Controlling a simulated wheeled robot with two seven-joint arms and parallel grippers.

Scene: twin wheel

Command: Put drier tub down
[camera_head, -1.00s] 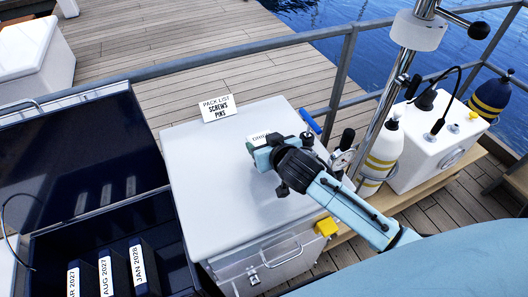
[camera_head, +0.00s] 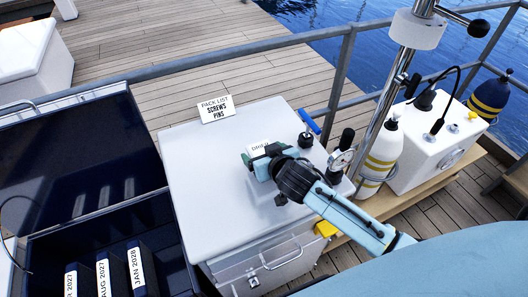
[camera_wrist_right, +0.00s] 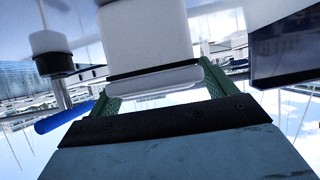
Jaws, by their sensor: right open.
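The drier tub (camera_head: 263,147) is a small white tub with a printed label, on the white chest top (camera_head: 205,175) in the head view. It appears to rest there, but my gripper hides its base. My right gripper (camera_head: 257,164) is open, low over the chest top, right at the tub. In the right wrist view the tub (camera_wrist_right: 145,35) stands between the green fingers of the right gripper (camera_wrist_right: 160,84), with its pale end close to the palm. My left gripper is out of view.
A sign reading "PACK LIST SCREWS PINS" (camera_head: 216,109) stands at the chest's back edge. A black knob (camera_head: 305,140), a blue handle (camera_head: 309,121) and a gauge (camera_head: 341,160) are to the right. Labelled dark packs (camera_head: 142,270) lie in the open blue box. The chest's left half is clear.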

